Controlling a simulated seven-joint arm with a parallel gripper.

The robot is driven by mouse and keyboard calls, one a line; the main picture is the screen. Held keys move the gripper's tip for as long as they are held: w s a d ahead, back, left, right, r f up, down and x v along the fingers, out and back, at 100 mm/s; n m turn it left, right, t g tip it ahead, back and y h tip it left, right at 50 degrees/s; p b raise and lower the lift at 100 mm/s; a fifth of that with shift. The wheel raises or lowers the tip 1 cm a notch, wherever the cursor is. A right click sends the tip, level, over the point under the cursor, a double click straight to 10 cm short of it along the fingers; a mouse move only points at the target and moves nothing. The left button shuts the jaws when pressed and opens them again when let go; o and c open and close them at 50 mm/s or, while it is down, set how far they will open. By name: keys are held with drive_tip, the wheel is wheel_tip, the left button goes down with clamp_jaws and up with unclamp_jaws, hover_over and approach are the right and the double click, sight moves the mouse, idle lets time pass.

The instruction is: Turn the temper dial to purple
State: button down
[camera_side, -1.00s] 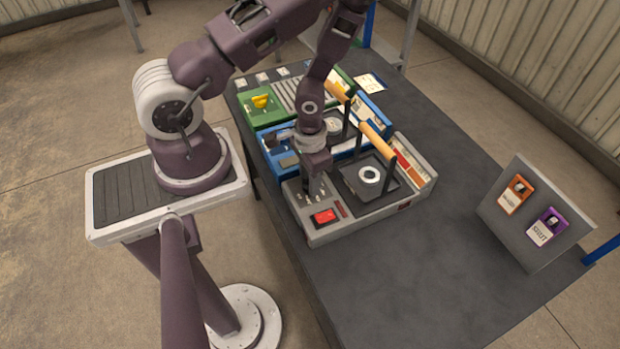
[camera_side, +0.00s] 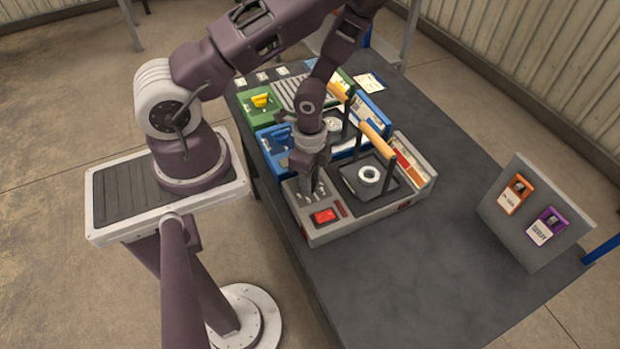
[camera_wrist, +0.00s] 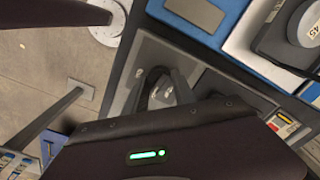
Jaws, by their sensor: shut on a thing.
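The grey unit (camera_side: 345,230) at the near end of the row has a control panel with small pale marks. My gripper (camera_side: 312,190) points down onto this panel, left of the round pad and behind the red switch (camera_side: 324,216). It is shut on a small knob there, which I take to be the temper dial; the fingers mostly hide it. In the wrist view my fingers (camera_wrist: 163,88) close around a small grey piece, the dial (camera_wrist: 168,95), on the grey panel. Its pointer and any purple mark cannot be made out.
A blue unit (camera_side: 272,150) and a green unit with a yellow knob (camera_side: 262,101) stand behind. Wooden-handled bars (camera_side: 376,139) rise close to my wrist. A board with orange and purple tags (camera_side: 547,226) stands at the right. The table's front right is clear.

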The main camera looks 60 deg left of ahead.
drive_tip(key=shift+m, duration=2.2)
drive_tip(key=c, duration=1)
unclamp_jaws()
drive_tip(key=shift+c, duration=0.2)
wheel_tip(320, 180, up, 7)
drive_tip(key=shift+r, duration=0.1)
